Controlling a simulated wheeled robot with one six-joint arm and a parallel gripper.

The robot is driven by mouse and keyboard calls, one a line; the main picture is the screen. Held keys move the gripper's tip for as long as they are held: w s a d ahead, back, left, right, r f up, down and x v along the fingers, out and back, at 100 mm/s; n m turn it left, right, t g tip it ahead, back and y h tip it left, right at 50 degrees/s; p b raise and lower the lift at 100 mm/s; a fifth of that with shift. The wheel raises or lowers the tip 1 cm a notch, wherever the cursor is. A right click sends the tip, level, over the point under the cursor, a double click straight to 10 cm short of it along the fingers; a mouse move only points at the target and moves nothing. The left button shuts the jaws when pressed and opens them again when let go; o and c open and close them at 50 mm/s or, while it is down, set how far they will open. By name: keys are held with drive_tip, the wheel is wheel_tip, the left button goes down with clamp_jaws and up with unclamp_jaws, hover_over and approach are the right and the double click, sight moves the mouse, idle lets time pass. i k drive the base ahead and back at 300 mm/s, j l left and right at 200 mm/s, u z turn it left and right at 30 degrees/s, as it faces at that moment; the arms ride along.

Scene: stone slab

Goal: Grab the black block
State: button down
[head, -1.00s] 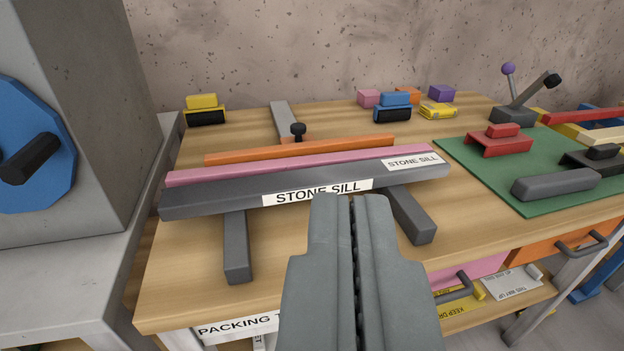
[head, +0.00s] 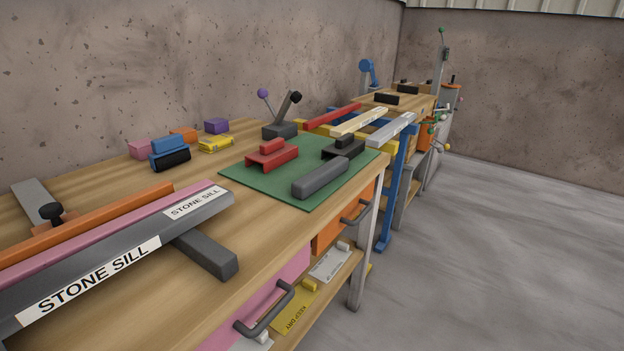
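Several black things could be the black block, and I cannot tell which is meant. A black bridge-shaped block with a raised top (head: 343,147) sits on the green mat (head: 247,190), behind a dark grey bar (head: 321,178) and right of a red block of like shape (head: 272,154). Two small black blocks lie on the far bench, a nearer one (head: 387,99) and a farther one (head: 408,87). My gripper is not in view.
A stone sill (head: 130,262) lies at the front left of the wooden bench (head: 215,264), with pink and orange bars behind it. Red, cream and grey bars rest on blue trestles (head: 398,190) to the right. Open grey floor (head: 500,230) lies right of the bench.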

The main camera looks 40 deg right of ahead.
sight(303, 187)
drive_tip(key=i+l+z, duration=0.3)
drive_tip(key=l, duration=0.35)
drive_tip(key=i+l+z, duration=0.3)
drive_tip(key=i+l, duration=0.25)
